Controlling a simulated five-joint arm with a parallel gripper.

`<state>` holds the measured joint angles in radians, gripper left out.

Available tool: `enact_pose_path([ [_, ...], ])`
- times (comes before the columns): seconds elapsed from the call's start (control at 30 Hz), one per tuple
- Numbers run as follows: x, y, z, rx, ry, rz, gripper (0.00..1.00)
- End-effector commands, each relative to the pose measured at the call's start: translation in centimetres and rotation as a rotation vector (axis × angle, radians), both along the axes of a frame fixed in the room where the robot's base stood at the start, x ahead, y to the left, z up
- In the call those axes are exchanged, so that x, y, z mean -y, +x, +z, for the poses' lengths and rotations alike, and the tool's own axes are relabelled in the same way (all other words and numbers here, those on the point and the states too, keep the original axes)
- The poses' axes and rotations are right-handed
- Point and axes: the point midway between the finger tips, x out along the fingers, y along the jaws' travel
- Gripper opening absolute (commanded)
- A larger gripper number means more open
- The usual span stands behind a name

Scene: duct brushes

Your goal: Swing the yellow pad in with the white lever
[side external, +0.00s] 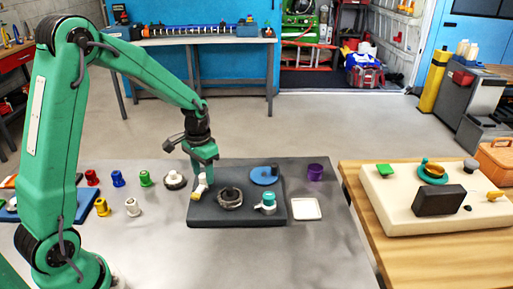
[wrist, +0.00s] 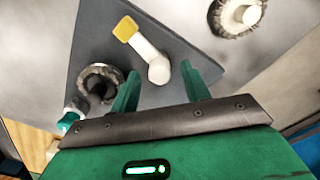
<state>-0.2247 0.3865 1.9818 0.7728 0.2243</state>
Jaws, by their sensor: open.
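The white lever (wrist: 146,52) lies on the dark board (wrist: 185,40) with the yellow pad (wrist: 125,29) at its far end. In the side view my gripper (side external: 205,163) is low over the board's left side, partly hiding the lever.
On the board are a grey-bristled brush (side external: 230,198), a blue disc (side external: 264,175) and a teal-and-white part (side external: 267,203). A white-knobbed brush (side external: 174,180) and several coloured pegs stand left of it. A purple cup (side external: 315,172) and white tray (side external: 305,209) are right.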

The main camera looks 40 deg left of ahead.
Motion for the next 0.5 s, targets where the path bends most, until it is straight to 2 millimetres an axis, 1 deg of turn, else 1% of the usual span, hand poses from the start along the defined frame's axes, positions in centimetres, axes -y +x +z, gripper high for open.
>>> enact_pose_path([
  [0.27,0.0,-0.02,-0.16,0.0,0.0,0.0,0.46],
  [0.37,0.0,-0.02,-0.16,0.0,0.0,0.0,0.29],
  [0.5,0.0,-0.02,-0.15,0.0,0.0,0.0,0.01],
])
